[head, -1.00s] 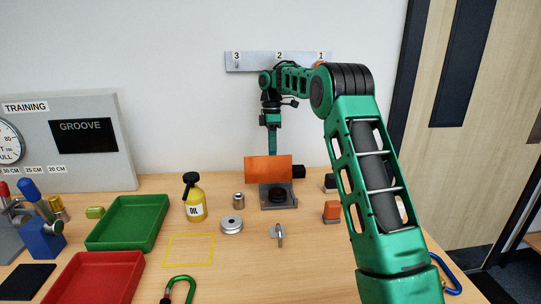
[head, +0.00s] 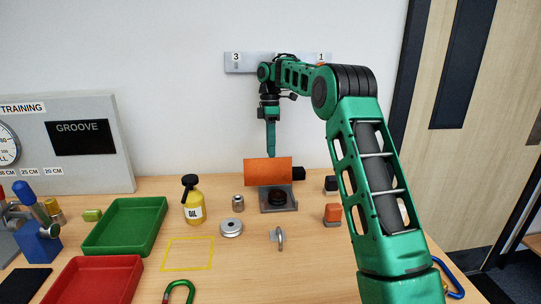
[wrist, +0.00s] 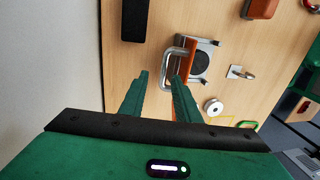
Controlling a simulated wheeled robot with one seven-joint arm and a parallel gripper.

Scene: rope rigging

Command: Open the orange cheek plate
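The orange cheek plate (head: 267,172) stands upright on a grey metal base (head: 292,207) with a black round part (head: 277,198) in front of it. In the wrist view the orange plate (wrist: 192,62) shows nearly edge-on, with a silver U-shaped handle (wrist: 166,68) on its wall side. My gripper (head: 271,155) points down just above and behind the plate's top edge. In the wrist view my gripper (wrist: 160,75) is open, and the handle's bar lies between the fingertips in the picture. I see no contact; how far the fingertips are from the handle I cannot tell.
An orange-topped block (head: 333,214) stands farther right. A yellow oil bottle (head: 193,203), a metal pulley wheel (head: 231,228) and a green tray (head: 125,226) are left. The wall is close behind my gripper.

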